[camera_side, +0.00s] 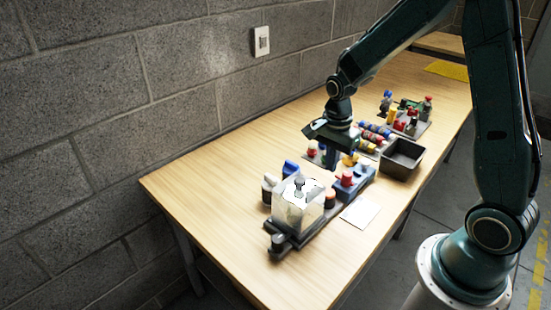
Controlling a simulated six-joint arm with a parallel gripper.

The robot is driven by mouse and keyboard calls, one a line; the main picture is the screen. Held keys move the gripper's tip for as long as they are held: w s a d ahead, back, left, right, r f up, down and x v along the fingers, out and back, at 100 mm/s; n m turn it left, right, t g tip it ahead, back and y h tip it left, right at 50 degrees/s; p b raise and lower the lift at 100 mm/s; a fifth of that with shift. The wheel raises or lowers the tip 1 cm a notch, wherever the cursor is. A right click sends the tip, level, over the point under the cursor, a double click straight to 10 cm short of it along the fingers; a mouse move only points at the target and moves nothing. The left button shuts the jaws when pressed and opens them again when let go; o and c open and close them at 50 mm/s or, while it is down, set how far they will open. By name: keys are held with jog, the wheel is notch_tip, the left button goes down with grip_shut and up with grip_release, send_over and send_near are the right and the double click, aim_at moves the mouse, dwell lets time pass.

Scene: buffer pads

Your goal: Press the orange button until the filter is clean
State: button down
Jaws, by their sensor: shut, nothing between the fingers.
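A clear boxy housing (291,216) with a grey knob on top stands on a dark base plate (283,246) near the left part of the table. Its inside looks whitish and cloudy; the filter itself cannot be made out clearly. A small orange-brown round button (330,197) sits just right of the housing. A red knob (347,178) stands on a blue block (358,186) behind it to the right. My gripper (331,164) points down, shut and empty, above and behind the button and the red knob. It appears apart from both.
Blue-capped and white-capped bottles (269,186) stand behind the housing. A white card (360,212) lies to its right. A black bin (402,158) and several colourful small parts (376,133) are farther back. The table's front left is bare. A block wall runs behind.

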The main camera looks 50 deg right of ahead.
notch_tip(320, 180, up, 4)
send_over(328, 192)
jog(key=shift+w+r, duration=0.15)
jog(key=shift+r, duration=0.3)
jog(key=shift+r, duration=0.1)
dwell(0.6)
jog(key=shift+r, duration=0.75)
jog(key=shift+f, duration=0.15)
notch_tip(328, 192, down, 14)
jog(key=shift+r, duration=0.15)
dwell(0.4)
dwell(0.4)
